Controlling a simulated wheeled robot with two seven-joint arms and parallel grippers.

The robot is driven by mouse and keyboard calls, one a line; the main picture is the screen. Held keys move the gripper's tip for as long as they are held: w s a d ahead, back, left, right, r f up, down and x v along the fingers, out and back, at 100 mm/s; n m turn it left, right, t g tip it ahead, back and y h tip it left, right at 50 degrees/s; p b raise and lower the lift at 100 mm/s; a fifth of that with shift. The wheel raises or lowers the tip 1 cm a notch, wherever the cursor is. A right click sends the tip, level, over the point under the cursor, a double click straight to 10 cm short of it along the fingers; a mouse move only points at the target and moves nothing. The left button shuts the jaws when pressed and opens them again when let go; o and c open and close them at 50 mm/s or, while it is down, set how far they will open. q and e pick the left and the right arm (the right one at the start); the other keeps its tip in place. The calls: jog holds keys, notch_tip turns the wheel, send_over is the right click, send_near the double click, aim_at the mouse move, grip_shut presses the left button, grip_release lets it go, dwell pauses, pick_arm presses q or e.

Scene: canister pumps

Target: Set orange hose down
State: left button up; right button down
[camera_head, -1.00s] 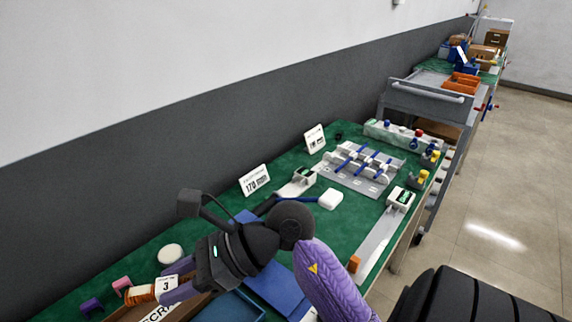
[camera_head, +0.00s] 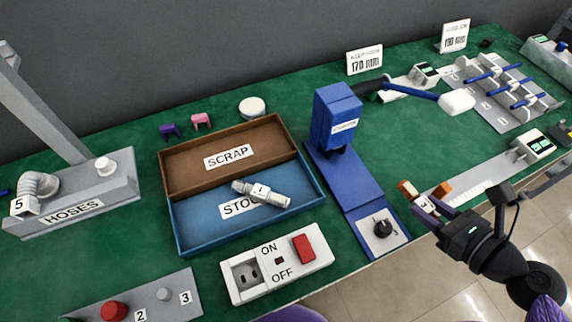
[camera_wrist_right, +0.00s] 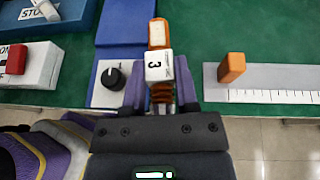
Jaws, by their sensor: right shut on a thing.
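The orange hose (camera_head: 406,189) is short and ribbed, with a white tag marked 3. My right gripper (camera_head: 431,214) is shut on it, over the table's front edge, right of the blue stand. In the right wrist view the hose (camera_wrist_right: 157,36) stands out between the purple fingers of the gripper (camera_wrist_right: 160,92), its tag facing the camera. Its far end appears over the green table; I cannot tell whether it touches. The brown SCRAP tray (camera_head: 262,133) holds nothing visible. The blue STO-marked tray (camera_head: 197,229) holds a white-grey hose (camera_head: 262,193). My left gripper is not in view.
A ruler plate (camera_head: 487,174) with an orange block (camera_head: 441,191) lies close right of the hose. The blue stand (camera_head: 338,117) is to its left. An ON/OFF switch box (camera_head: 277,263) and a HOSES rack (camera_head: 72,207) stand further left.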

notch_tip(320, 180, down, 2)
jog(key=s+d+m+h, duration=0.1)
jog(key=s+d, duration=0.1)
jog(key=d, duration=0.1)
send_near(377, 158)
jog(key=shift+w+a+r+t+p, duration=0.1)
jog(key=shift+w+a+t+p, duration=0.3)
jog(key=shift+w, duration=0.45)
jog(key=w+a, duration=0.1)
jog(key=w, duration=0.1)
jog(key=w+b, duration=0.1)
jog(key=w, duration=0.1)
jog(key=w+a, duration=0.1)
jog(key=w, duration=0.2)
jog(key=shift+w+a, duration=0.1)
jog(key=shift+a, duration=0.25)
notch_tip(377, 158, down, 2)
jog(key=shift+f+b, duration=0.1)
jog(key=shift+b, duration=0.65)
jog(key=shift+s+r, duration=0.2)
jog(key=shift+r, duration=0.05)
jog(key=shift+f, duration=0.2)
jog(key=shift+c, duration=2.4)
grip_release()
jog(key=shift+o, duration=0.6)
